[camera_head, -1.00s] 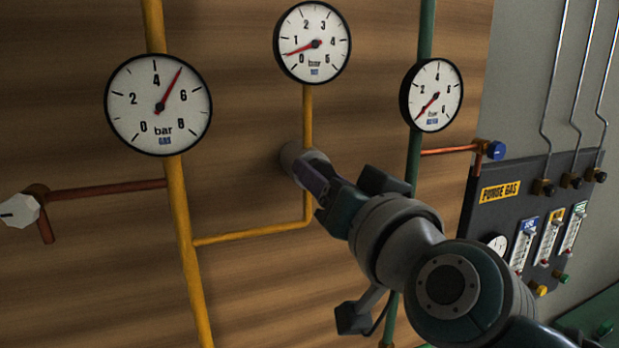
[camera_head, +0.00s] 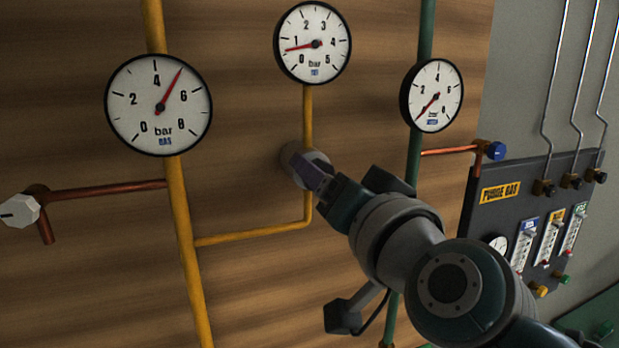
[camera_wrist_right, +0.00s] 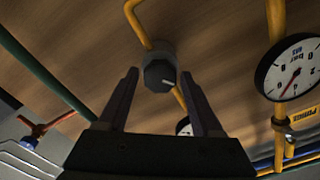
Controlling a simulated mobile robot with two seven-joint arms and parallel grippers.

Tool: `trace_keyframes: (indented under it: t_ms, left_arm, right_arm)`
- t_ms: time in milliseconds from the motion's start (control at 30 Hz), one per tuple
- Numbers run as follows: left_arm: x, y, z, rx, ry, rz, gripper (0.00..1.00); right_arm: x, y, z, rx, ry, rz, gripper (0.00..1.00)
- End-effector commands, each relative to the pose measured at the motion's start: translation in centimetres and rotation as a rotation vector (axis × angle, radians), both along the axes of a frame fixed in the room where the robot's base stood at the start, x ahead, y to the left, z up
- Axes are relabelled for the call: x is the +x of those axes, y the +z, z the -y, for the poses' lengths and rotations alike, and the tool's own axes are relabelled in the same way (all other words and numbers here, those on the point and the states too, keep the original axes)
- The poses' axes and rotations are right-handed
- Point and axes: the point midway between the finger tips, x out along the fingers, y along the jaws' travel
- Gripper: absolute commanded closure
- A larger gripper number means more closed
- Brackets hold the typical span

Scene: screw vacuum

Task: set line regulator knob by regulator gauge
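The line regulator knob (camera_head: 298,163) is a round grey knob on the yellow line below the middle gauge. It also shows in the wrist view as a dark faceted knob (camera_wrist_right: 159,75) with a white pointer mark. The regulator gauge (camera_head: 312,42) has a 0 to 5 bar dial; its red needle points left, just short of 1. My right gripper (camera_head: 313,172) is at the knob and partly hides it. In the wrist view my right gripper (camera_wrist_right: 159,73) is open, its fingertips on either side of the knob with narrow gaps. My left gripper is not in view.
A larger gas gauge (camera_head: 158,104) reads about 5 bar at left. Another gauge (camera_head: 431,95) sits on the green pipe (camera_head: 413,170). A white valve knob (camera_head: 19,211) is at far left. The purge gas panel (camera_head: 500,192) is at right.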

Motion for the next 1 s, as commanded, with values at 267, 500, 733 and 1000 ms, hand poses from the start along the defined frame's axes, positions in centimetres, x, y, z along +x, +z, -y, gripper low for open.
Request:
trace_keyframes:
  t_ms: [267, 500, 733, 1000]
  left_arm:
    - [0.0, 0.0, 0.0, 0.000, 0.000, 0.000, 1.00]
    - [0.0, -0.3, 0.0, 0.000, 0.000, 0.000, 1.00]
    - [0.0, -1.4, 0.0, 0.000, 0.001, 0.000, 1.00]
    - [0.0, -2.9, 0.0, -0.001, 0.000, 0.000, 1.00]
  right_arm:
    - [0.0, 0.0, 0.0, -0.001, 0.001, 0.000, 0.19]
    - [-0.9, -0.2, 0.2, -0.001, 0.001, -0.002, 0.19]
    - [-4.2, -0.4, 1.3, 0.001, 0.000, -0.002, 0.19]
    - [-8.0, -0.4, 2.6, -0.001, 0.000, -0.001, 0.19]
